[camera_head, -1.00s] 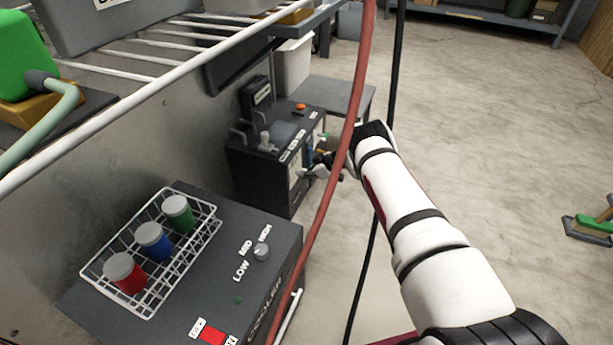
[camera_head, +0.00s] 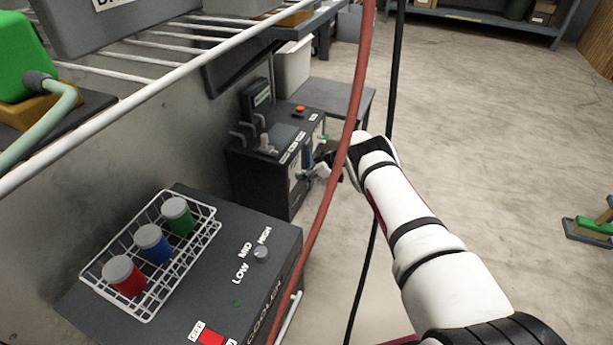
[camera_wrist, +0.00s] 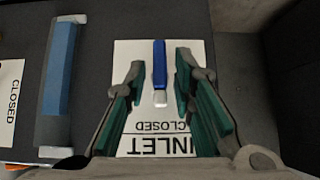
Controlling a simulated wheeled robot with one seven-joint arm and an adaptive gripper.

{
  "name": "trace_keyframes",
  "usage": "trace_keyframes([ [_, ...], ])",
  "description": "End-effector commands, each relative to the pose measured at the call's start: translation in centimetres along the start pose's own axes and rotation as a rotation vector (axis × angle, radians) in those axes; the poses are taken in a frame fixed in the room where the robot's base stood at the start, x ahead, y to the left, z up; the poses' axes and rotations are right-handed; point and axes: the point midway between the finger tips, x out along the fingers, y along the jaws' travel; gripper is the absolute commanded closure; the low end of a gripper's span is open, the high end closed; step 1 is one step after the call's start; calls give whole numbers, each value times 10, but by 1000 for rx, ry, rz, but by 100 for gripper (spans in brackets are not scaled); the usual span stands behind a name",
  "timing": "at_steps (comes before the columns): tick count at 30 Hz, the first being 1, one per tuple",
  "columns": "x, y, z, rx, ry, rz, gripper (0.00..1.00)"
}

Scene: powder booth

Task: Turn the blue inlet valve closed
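The blue inlet valve (camera_wrist: 159,64) is a short blue lever with a pale tip, set on a white plate (camera_wrist: 128,58) reading INLET and CLOSED, upside down in the wrist view. My gripper (camera_wrist: 160,84) is open, with one green-padded finger on each side of the lever. Gaps show between the pads and the lever, so it is not held. In the head view my gripper (camera_head: 318,171) is at the front of the dark machine (camera_head: 262,178), partly behind a red hose. The lever cannot be made out clearly there.
A blue bar (camera_wrist: 60,68) with pale ends lies left of the valve in the wrist view.

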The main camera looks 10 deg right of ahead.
Motion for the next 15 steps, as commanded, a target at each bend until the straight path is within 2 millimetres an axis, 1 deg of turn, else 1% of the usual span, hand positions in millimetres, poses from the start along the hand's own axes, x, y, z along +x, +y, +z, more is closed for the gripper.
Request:
trace_keyframes([
  [10, -2, 0, 1, -1, -2, 0, 70],
  [15, -13, 1, 1, 1, -2, 1, 70],
])
